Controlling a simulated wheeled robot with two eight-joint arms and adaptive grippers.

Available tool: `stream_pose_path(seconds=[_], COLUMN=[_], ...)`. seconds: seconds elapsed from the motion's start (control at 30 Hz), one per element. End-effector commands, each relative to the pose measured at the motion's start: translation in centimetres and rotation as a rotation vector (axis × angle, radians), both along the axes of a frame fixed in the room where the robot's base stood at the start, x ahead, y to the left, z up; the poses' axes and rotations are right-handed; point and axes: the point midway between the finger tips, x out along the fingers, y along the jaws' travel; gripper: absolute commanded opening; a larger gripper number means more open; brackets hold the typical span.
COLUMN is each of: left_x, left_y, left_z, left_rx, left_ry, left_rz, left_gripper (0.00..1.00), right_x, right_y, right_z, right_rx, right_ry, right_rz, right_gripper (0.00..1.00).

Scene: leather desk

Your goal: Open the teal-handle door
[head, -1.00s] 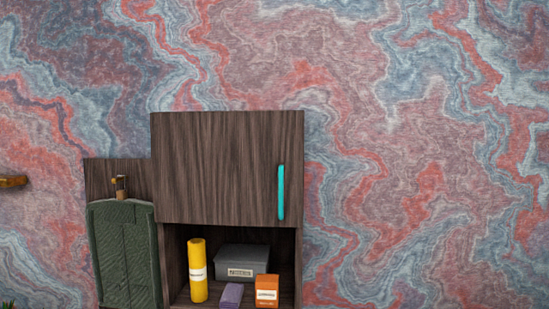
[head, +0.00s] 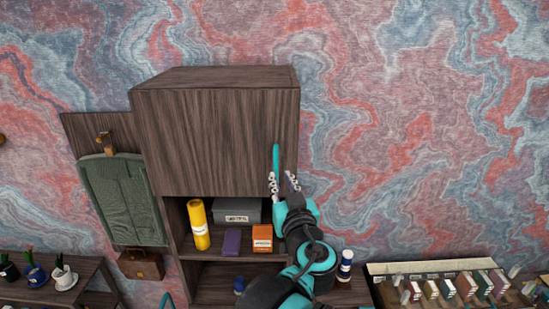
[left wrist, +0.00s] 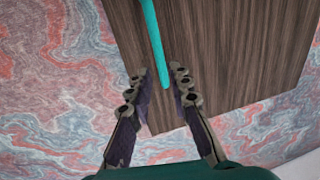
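The dark wood door (head: 205,140) is the upper front of a wall cabinet and is shut. Its teal handle (head: 276,160) is a vertical bar near the door's right edge. My left gripper (head: 284,177) is at the handle's lower end in the head view. In the left wrist view the gripper (left wrist: 160,80) is open, its two fingers apart on either side of the handle's lower end. The handle (left wrist: 154,35) runs up from between the fingertips, and I see no clear contact. The door (left wrist: 225,50) fills the upper part of that view. My right gripper is not in view.
An open shelf below the door holds a yellow cylinder (head: 199,224), a grey box (head: 237,211), a purple item (head: 232,242) and an orange box (head: 263,238). A green bag (head: 122,200) hangs at left. Several small boxes stand in a tray (head: 390,268) at lower right.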

Motion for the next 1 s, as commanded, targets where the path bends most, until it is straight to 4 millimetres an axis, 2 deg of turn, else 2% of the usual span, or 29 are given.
stream_pose_path(seconds=[0.2, 0.4, 0.73, 0.77, 0.8, 0.83, 1.0], left_x=[3.7, 6.0, 6.4, 6.4, 6.4, 6.4, 6.4], left_y=[0.9, 1.3, 1.4, 1.4, 1.4, 1.4, 1.4], left_z=[0.0, 0.0, -0.1, -0.1, -0.1, -0.1, -0.1], left_rx=[0.001, 0.002, 0.001, 0.001, 0.001, 0.001, 0.001], left_ry=[0.002, 0.002, 0.003, 0.003, 0.003, 0.003, 0.003], left_rz=[0.004, 0.003, 0.001, 0.001, 0.001, 0.001, 0.001], left_gripper=[0.20, 0.20, 0.20, 0.14, 0.04, 0.00, 0.00], right_x=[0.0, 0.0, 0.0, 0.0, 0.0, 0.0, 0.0], right_y=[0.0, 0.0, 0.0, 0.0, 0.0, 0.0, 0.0], right_z=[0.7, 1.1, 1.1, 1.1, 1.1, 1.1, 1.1], right_rx=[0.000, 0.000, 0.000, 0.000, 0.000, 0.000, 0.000], right_ry=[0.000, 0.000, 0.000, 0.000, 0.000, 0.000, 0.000], right_rz=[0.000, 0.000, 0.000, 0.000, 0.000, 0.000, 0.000], right_gripper=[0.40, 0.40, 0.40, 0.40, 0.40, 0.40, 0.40])
